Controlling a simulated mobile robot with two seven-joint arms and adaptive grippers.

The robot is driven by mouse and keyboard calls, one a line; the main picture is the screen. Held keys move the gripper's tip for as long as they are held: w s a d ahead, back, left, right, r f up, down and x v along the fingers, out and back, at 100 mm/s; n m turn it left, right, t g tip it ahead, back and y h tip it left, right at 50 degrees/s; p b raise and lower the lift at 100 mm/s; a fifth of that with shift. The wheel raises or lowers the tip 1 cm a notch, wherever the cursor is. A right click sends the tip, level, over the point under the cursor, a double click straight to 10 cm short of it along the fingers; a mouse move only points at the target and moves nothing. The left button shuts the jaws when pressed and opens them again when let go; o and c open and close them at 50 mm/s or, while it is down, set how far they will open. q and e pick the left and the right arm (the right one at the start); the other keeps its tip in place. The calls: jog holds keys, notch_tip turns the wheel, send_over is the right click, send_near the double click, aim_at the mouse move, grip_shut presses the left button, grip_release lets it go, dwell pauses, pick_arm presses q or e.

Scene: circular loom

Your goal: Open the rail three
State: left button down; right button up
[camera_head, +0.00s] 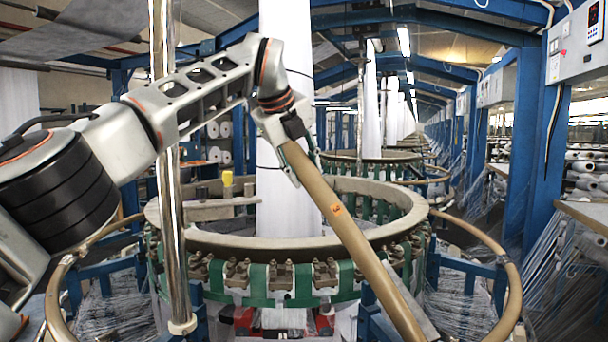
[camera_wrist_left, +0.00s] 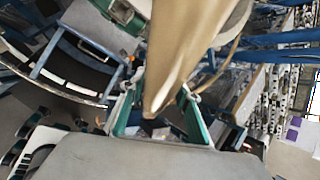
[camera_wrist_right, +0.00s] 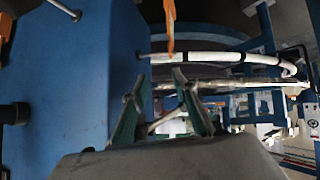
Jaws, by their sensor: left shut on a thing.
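The rail (camera_head: 358,243) is a tan curved bar with an orange mark that looks like a 3. It slants from my left gripper (camera_head: 298,158) down to the lower right, crossing in front of the loom's ring. My left gripper is shut on the rail near its raised end. In the left wrist view the rail (camera_wrist_left: 185,45) runs between the two green-padded fingers. My right gripper (camera_wrist_right: 163,92) shows only in the right wrist view. Its green-padded fingers are apart with nothing clearly held between them. The rail's lower end is cut off by the head view's bottom edge.
The round loom ring (camera_head: 390,232) surrounds a white fabric column (camera_head: 286,60). A shiny upright post (camera_head: 170,230) stands at left. Other tan rails curve low at right (camera_head: 513,290) and left (camera_head: 58,300). A blue panel (camera_wrist_right: 75,75) is close beside my right gripper.

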pick_arm(q)
jog(key=shift+d+f, duration=0.1)
jog(key=shift+d, duration=0.15)
jog(key=c, duration=1.7)
grip_release()
jog(key=shift+o, duration=1.2)
jog(key=shift+a+r, duration=0.15)
jog(key=shift+r, duration=0.25)
jog(key=v, duration=1.1)
jog(key=shift+s, duration=0.25)
